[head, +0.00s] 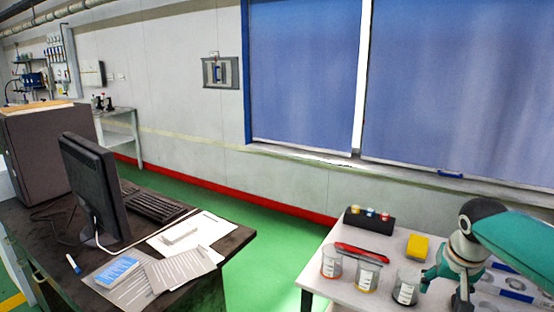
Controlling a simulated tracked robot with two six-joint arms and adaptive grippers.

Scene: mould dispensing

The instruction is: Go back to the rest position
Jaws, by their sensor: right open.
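My right gripper (456,290) hangs from the green and grey arm at the right, over the white table (318,286). It is open; its fingers are small and partly cut off by the lower frame edge. It is beside the rightmost of three clear labelled beakers; whether it touches that beaker (406,288) I cannot tell. The middle beaker (366,276) and the left beaker (331,263) stand in a row to its left. I see nothing held. My left gripper is not in view.
Behind the beakers are a red tool (361,252), a black rack (369,222) with small coloured-top containers, and a yellow block (418,246). A dark desk with a monitor (92,185) and papers stands left. Green floor (262,245) lies free between desk and table.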

